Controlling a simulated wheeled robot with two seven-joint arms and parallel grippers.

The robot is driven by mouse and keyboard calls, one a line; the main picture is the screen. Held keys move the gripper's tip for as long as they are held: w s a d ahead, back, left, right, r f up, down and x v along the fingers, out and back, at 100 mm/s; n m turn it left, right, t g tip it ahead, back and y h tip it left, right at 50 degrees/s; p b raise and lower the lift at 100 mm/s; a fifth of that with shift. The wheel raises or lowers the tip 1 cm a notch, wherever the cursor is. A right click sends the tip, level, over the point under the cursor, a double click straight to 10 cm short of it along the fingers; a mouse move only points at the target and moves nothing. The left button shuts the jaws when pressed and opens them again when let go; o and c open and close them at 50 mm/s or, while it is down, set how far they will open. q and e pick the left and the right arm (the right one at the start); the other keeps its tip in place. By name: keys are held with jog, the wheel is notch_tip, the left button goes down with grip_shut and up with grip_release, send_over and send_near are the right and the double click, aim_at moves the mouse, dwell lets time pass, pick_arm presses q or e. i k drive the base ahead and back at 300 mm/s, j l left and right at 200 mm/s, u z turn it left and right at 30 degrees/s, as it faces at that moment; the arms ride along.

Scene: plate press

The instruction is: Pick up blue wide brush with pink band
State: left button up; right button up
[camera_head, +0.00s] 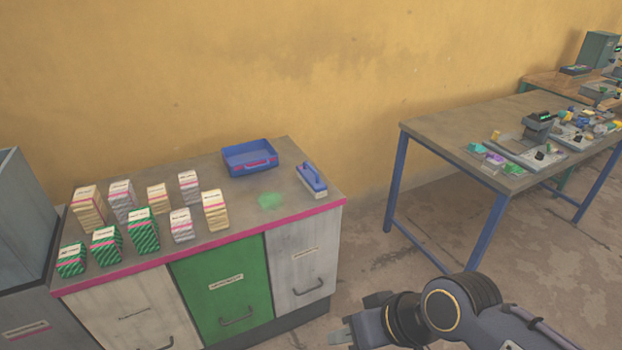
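The blue wide brush (311,178) lies on the cabinet top near its right end, to the right of the blue tray. Its blue handle faces up, with a paler part below; the pink band is too small to make out clearly. My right gripper (345,334) is at the bottom of the head view, in front of and below the cabinet top, well apart from the brush. Its fingers are small and partly cut off, so its opening is unclear. My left gripper is not in view.
A blue tray (250,160) stands left of the brush. Several wrapped stacks (143,230) fill the cabinet top's left half. A green stain (270,200) marks the cabinet top (240,212). A blue-legged table (440,132) with clutter stands right, beyond a floor gap.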

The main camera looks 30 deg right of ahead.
aim_at(307, 174)
jog(key=i+l, duration=0.2)
jog(key=i, duration=0.3)
jog(key=i+l+z, duration=0.1)
jog(key=i, duration=0.4)
jog(key=i+l, duration=0.3)
jog(key=i, duration=0.2)
